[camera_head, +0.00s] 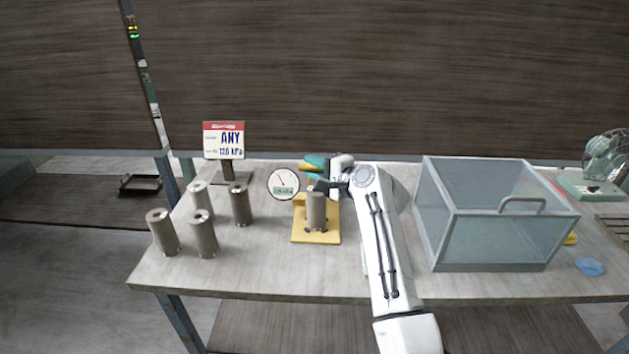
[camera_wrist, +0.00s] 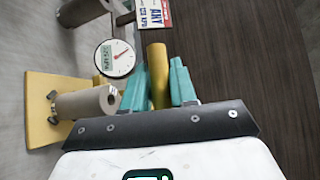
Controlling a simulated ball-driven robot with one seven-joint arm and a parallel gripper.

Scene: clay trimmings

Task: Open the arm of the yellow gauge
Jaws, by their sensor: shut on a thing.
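The yellow gauge (camera_head: 301,237) stands near the middle of the table, with a flat yellow base and a round white dial (camera_head: 283,184). A grey metal cylinder (camera_head: 316,213) stands upright on its base. My gripper (camera_head: 316,166) is at the top back of the gauge, partly hidden by my wrist. In the wrist view, the teal fingers (camera_wrist: 160,84) are on either side of the gauge's yellow arm (camera_wrist: 158,62), a round bar, and are shut on it. The dial (camera_wrist: 115,58), the cylinder (camera_wrist: 85,103) and the yellow base (camera_wrist: 38,105) lie to its left.
Several grey cylinders (camera_head: 203,236) stand left of the gauge. A sign (camera_head: 223,141) reading "ANY" stands behind them. A large clear box (camera_head: 488,241) with a handle is right of my arm. A fan (camera_head: 605,158) and a blue item (camera_head: 590,266) are at the far right.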

